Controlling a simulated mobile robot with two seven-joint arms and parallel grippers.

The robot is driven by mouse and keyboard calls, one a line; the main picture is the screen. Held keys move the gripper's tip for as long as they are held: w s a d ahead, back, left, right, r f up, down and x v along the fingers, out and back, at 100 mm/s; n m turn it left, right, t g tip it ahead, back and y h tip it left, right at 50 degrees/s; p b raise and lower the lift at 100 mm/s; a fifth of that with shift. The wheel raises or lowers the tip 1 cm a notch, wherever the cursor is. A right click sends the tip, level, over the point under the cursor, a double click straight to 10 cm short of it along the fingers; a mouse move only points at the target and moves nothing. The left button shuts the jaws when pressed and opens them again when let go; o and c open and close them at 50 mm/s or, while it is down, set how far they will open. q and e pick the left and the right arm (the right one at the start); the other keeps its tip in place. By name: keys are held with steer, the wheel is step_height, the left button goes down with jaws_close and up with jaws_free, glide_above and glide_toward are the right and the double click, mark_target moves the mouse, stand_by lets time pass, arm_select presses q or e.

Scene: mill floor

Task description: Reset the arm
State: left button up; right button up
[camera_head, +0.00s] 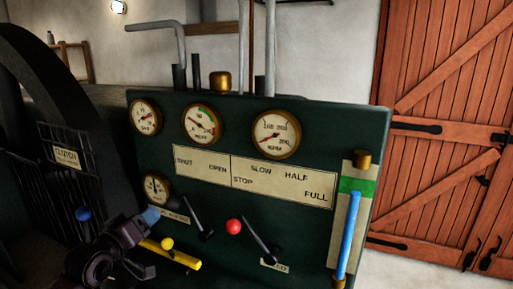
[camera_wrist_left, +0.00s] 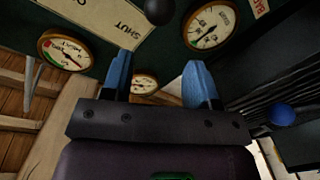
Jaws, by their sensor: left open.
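My left gripper (camera_head: 151,216) is in front of the lower left of a dark green control panel (camera_head: 320,125). Its blue fingers also show in the left wrist view (camera_wrist_left: 158,82), spread apart with nothing between them. A black lever (camera_head: 198,218) stands just right of the gripper, apart from it in the head view. A red-knobbed control (camera_head: 234,226) and a second black lever (camera_head: 262,240) are further right. A yellow knob (camera_head: 167,243) and yellow bar (camera_head: 180,260) are just below the gripper. My right gripper is not in view.
Several round gauges, one of them low (camera_head: 157,189), and a lettered plate (camera_head: 255,177) are on the panel. A blue upright tube (camera_head: 347,235) is at its right edge. A blue ball knob (camera_head: 83,214) and black grille (camera_head: 68,160) are left. Wooden doors (camera_head: 445,130) stand right.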

arm_select(q)
steer(key=s+d+f+m+g+y, duration=0.1)
steer(key=s+f+m+g+y, duration=0.3)
steer(key=s+f, duration=2.5)
steer(key=shift+s+d+f+g+y, duration=0.2)
steer(key=shift+s+g+y, duration=0.2)
steer(key=shift+g, duration=0.2)
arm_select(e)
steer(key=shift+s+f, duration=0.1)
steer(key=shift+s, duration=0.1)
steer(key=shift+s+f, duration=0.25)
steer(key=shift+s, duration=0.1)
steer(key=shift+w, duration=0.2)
